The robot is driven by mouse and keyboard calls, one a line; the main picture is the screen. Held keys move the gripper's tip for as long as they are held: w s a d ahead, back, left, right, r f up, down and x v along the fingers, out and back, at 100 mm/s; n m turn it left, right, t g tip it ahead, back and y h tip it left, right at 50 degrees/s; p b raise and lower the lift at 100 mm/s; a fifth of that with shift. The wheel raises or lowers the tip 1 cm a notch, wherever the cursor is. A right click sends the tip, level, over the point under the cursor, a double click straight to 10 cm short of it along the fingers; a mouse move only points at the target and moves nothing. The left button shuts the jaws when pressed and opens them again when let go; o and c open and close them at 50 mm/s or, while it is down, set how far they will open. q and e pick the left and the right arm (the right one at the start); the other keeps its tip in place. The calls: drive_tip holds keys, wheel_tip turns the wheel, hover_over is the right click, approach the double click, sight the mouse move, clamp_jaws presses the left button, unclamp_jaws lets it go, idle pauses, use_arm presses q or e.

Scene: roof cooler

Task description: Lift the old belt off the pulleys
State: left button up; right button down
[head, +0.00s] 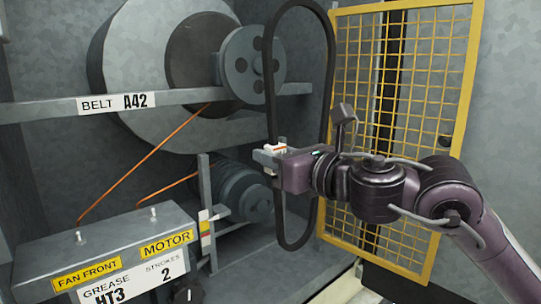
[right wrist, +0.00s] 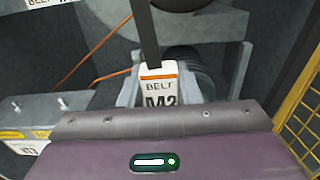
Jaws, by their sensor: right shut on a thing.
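In the right wrist view the belt (right wrist: 149,35) runs up from the tag (right wrist: 158,85), which reads BELT and is partly cut off. The large upper pulley (head: 240,68) and the lower motor pulley (head: 250,195) show no belt around them. My left gripper is out of view.
A yellow mesh guard (head: 345,20) stands open at the right, behind my right arm. A grey rail with a BELT A42 label (head: 115,103) crosses in front of the fan housing. A grey box with grease labels (head: 110,245) stands front left, with orange lines rising from it.

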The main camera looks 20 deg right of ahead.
drive_tip(key=shift+b+v, duration=0.6)
drive_tip(key=shift+v, duration=1.25)
drive_tip(key=shift+s+r, duration=0.1)
drive_tip(key=shift+r, duration=0.05)
